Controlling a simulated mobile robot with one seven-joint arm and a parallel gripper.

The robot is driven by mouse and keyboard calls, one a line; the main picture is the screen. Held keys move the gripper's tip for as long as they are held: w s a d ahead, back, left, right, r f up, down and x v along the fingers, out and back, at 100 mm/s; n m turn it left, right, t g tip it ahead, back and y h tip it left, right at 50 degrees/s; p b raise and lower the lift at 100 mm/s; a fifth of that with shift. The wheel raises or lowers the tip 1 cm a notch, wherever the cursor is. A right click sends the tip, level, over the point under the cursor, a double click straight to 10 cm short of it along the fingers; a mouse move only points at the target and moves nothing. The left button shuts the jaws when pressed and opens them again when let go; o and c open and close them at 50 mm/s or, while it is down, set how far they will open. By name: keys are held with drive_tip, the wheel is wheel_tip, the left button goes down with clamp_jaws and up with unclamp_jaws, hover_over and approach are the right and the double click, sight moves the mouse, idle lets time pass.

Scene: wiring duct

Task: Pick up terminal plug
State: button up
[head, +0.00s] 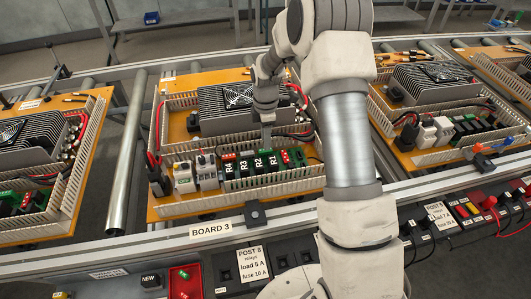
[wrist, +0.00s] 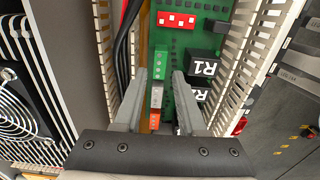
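My gripper (head: 267,138) points down over the relay board of BOARD 3. In the wrist view its two fingers (wrist: 160,76) are open, with nothing held between them. A green terminal plug (wrist: 161,62) with screw heads sits in a row on the green circuit board, at and just beyond the fingertips. A grey block (wrist: 156,97) and an orange block (wrist: 154,119) follow it in the row, seen between the fingers. I cannot tell how high the fingertips are above the row. In the head view my gripper partly hides this spot.
Black relays, one marked R1 (wrist: 203,68), stand close to the right finger. A red switch block (wrist: 176,20) lies beyond. Slotted duct walls (wrist: 240,55) flank the board, with black and red cables at left. A finned unit with a fan (head: 238,97) stands behind. A red bin (head: 184,277) holds green parts.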

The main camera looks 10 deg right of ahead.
wheel_tip(320, 180, down, 4)
drive_tip(key=shift+f, duration=0.1)
drive_tip(key=shift+c, duration=0.3)
clamp_jaws()
wheel_tip(320, 180, up, 4)
drive_tip(key=shift+r, duration=0.1)
drive_tip(key=s+d+r, duration=0.6)
drive_tip(key=d+r, duration=0.1)
drive_tip(key=d, duration=0.3)
drive_tip(key=shift+p, duration=0.35)
